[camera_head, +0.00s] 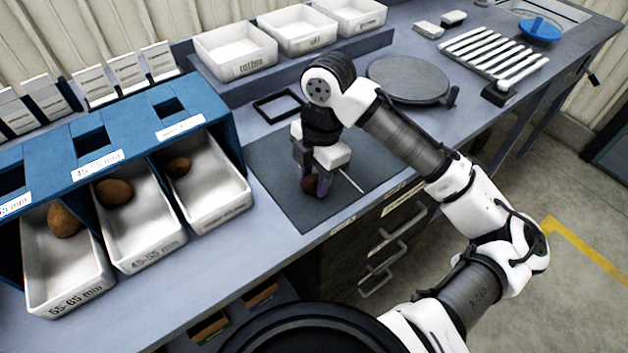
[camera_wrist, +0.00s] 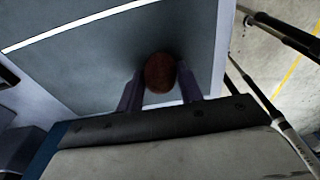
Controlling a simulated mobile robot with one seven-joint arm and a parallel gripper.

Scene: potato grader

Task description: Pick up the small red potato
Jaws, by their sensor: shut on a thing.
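The small red potato (camera_head: 309,185) is at the dark grey mat (camera_head: 290,205) on the bench, partly hidden by my fingers in the head view. In the wrist view the potato (camera_wrist: 160,72) sits between my two fingertips, reddish brown and oval. My gripper (camera_head: 318,184) points down over the mat and is shut on the potato, with one finger on each side. I cannot tell whether the potato touches the mat or is slightly above it.
Left of the mat, white bins (camera_head: 217,213) under a blue sizing rack (camera_head: 90,160) hold brown potatoes. A black square frame (camera_head: 278,106) and a round grey plate (camera_head: 408,80) lie behind. White trays (camera_head: 234,53) stand at the back. The mat's front is clear.

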